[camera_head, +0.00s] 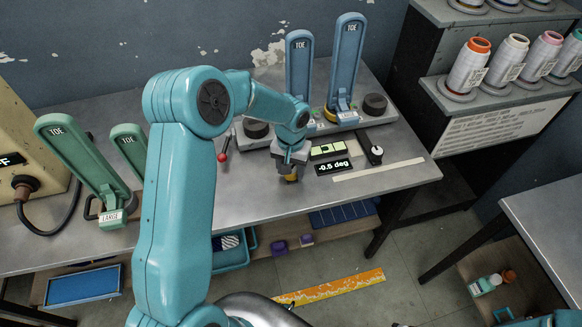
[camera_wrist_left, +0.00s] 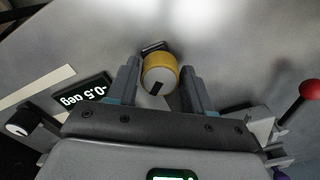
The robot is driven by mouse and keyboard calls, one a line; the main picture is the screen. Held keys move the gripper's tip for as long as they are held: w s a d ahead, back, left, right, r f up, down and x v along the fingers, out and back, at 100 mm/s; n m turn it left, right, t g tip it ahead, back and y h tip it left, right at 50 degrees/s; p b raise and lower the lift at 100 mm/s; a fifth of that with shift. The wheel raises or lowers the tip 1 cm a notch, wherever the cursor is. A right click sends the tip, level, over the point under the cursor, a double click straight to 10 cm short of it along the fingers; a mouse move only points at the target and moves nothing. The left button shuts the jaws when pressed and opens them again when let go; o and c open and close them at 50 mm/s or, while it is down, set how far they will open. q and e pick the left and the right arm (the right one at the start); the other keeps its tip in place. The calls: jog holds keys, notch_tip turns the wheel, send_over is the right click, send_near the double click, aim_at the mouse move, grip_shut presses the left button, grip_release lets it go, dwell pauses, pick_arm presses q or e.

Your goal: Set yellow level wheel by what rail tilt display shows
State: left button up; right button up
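The yellow level wheel (camera_wrist_left: 159,68), with a pale end face, sits at the front of the bench; in the head view only a little yellow (camera_head: 291,178) shows under my left gripper (camera_head: 290,170). My right gripper is out of view.
Two blue TOE plates (camera_head: 346,60) stand on the grey rail behind. Green TOE parts (camera_head: 78,155) stand at the left. A thread rack (camera_head: 490,85) is at the right.

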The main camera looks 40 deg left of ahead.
pick_arm(q)
jog(key=shift+o, duration=0.9)
notch_tip(320, 180, up, 16)
jog(key=shift+r+b, duration=0.2)
jog(key=shift+b, duration=0.2)
